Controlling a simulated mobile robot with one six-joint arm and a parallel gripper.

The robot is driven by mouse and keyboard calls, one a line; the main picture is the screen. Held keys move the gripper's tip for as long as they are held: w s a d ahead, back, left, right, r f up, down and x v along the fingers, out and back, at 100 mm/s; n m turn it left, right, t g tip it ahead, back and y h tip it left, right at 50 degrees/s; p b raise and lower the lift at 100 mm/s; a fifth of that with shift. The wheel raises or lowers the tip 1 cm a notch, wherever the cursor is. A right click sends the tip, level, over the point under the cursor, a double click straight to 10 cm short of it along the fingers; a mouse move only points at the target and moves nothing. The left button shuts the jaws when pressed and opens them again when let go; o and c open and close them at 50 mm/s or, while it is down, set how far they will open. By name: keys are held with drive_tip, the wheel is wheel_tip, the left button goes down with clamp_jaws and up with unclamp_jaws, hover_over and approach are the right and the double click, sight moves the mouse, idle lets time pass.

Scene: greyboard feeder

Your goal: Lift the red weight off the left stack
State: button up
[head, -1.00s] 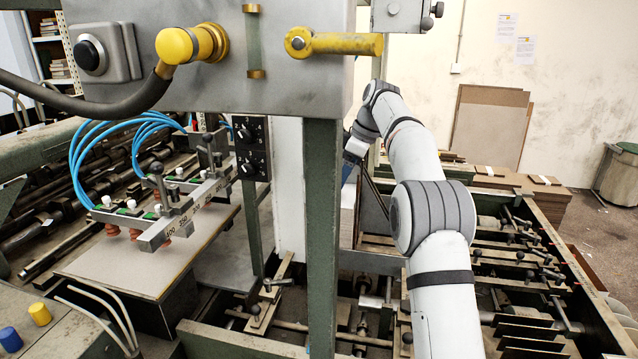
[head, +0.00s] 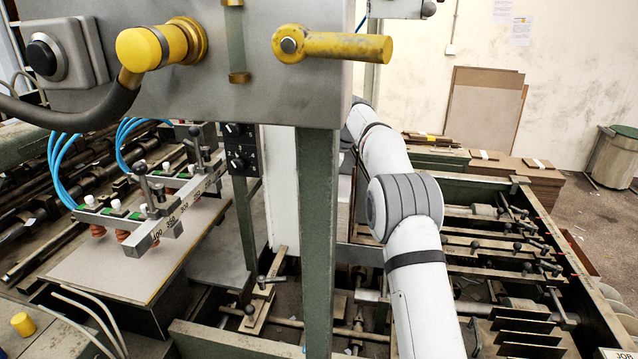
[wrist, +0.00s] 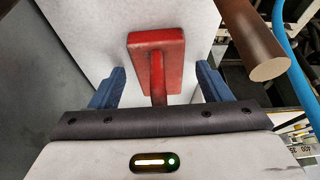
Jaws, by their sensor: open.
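The red weight (wrist: 173,55) shows in the wrist view, a flat red block with a red bar rising toward my gripper. It rests on a pale, light-grey sheet surface (wrist: 90,25), the top of a stack. My gripper (wrist: 160,85) is open, with one blue finger on each side of the red bar and a gap on both sides. The near end of the bar is hidden behind the gripper body. In the head view the gripper and the red weight are hidden behind the green post and grey control box.
A brown cylinder (wrist: 265,50) and a blue hose (wrist: 290,60) are close on the right in the wrist view. In the head view, a green post (head: 318,230) and grey control box (head: 210,60) stand in front. A suction-cup bar (head: 165,220) is at left.

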drive_tip(key=shift+c, duration=0.3)
clamp_jaws()
idle(0.6)
